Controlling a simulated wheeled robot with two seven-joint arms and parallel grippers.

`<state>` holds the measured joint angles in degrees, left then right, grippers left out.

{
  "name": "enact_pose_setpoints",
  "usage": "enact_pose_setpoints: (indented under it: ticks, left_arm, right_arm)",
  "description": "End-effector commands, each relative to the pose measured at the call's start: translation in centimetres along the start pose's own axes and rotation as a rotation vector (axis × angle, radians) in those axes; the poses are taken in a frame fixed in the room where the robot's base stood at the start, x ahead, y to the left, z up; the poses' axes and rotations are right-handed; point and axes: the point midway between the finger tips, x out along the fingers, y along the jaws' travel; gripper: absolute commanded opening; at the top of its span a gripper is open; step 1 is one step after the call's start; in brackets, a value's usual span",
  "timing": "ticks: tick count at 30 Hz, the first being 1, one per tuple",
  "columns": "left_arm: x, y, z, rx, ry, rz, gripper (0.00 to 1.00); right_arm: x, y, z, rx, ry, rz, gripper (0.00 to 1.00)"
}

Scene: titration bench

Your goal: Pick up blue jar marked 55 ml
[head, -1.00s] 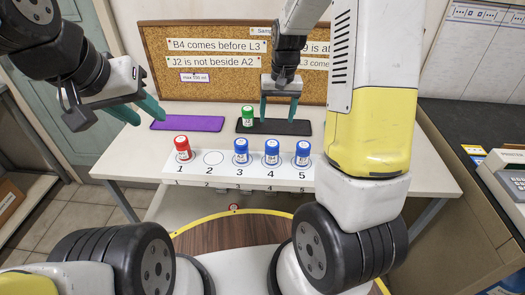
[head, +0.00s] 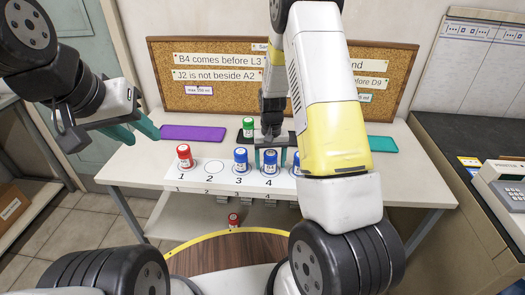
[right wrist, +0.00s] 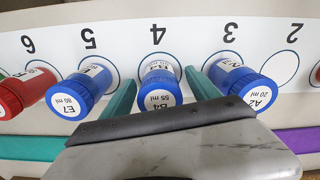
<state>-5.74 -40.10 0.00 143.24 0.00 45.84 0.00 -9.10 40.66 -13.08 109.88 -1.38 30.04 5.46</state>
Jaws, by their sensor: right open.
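The blue jar marked 55 ml (right wrist: 159,88) stands upright on spot 4 of the white numbered strip. My right gripper (head: 270,158) is open, with one teal finger on each side of this jar. In the right wrist view the fingers (right wrist: 158,94) flank it, and their tips reach past the lid. I cannot tell whether they touch it. My left gripper (head: 132,130) is open and empty, left of the strip.
Blue jars flank it closely: the 80 ml jar (right wrist: 83,90) on spot 5 and the 20 ml jar (right wrist: 245,85) on spot 3. Red jars stand on spots 1 (head: 184,156) and 6 (right wrist: 22,92). A green jar (head: 248,127) is behind; spot 2 (head: 214,167) is empty.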

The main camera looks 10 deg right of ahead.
Motion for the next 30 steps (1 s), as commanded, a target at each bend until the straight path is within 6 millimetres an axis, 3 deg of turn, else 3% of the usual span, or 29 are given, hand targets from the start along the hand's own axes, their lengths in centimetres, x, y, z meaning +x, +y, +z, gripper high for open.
enact_pose_setpoints:
  ticks: [6, 15, 17, 30]
  left_arm:
    - [0.0, 0.0, 0.0, 0.000, 0.000, 0.000, 0.36]
    - [0.0, 0.0, 0.0, 0.000, 0.000, 0.000, 0.36]
    - [0.0, 0.0, 0.0, 0.000, 0.000, 0.000, 0.36]
    - [0.0, 0.0, 0.0, 0.000, 0.000, 0.000, 0.36]
  right_arm:
    - [0.1, 0.0, 0.0, 0.000, 0.000, 0.000, 0.70]
    - [0.1, 0.0, 0.0, 0.000, 0.000, 0.000, 0.11]
    - [0.1, 0.0, 0.0, 0.000, 0.000, 0.000, 0.03]
    - [-1.1, 0.0, 0.0, -0.001, 0.001, 0.000, 0.03]
